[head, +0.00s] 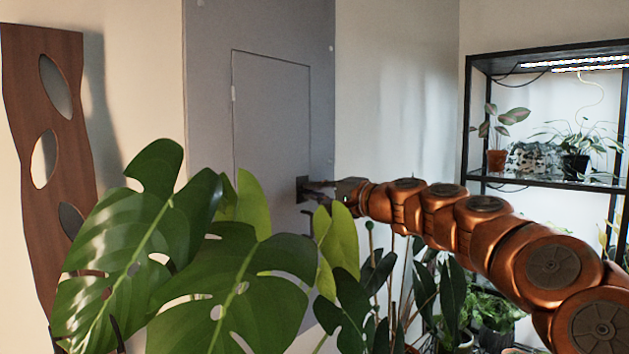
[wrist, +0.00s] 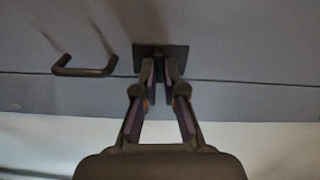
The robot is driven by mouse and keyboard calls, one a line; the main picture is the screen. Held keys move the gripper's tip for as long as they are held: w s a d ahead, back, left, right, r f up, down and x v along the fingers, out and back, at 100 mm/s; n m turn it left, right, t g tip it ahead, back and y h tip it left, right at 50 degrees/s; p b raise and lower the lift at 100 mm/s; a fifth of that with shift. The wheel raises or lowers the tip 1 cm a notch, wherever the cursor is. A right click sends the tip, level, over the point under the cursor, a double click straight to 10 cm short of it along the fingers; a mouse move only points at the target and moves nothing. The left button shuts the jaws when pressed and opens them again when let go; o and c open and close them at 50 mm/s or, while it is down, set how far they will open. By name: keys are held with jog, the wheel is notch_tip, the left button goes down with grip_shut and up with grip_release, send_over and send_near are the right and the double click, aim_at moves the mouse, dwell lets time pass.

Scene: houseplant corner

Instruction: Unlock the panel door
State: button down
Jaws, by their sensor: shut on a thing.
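The grey panel door (head: 268,115) is outlined on the grey wall panel in the head view and looks closed. A dark square lock plate (wrist: 160,50) sits at its edge and also shows in the head view (head: 301,184). My gripper (wrist: 161,76) is at the plate, its two fingers shut on a small part of the lock that sticks out. The fingers hide most of that part, so I cannot tell its shape or how it is turned. A dark bar handle (wrist: 84,71) is to the left of the plate in the wrist view, apart from my fingers.
Large monstera leaves (head: 235,290) stand in front of the panel's lower part. More potted plants (head: 440,300) are below my arm. A black shelf (head: 545,180) with plants stands at the right. A wooden board with holes (head: 62,110) is at the left.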

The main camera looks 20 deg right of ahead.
jog(key=shift+r+m+p, duration=0.1)
jog(key=shift+m+p, duration=0.3)
jog(key=shift+m, duration=0.1)
jog(key=c, duration=1.3)
grip_release()
jog(key=shift+o, duration=0.2)
jog(key=v, duration=1.2)
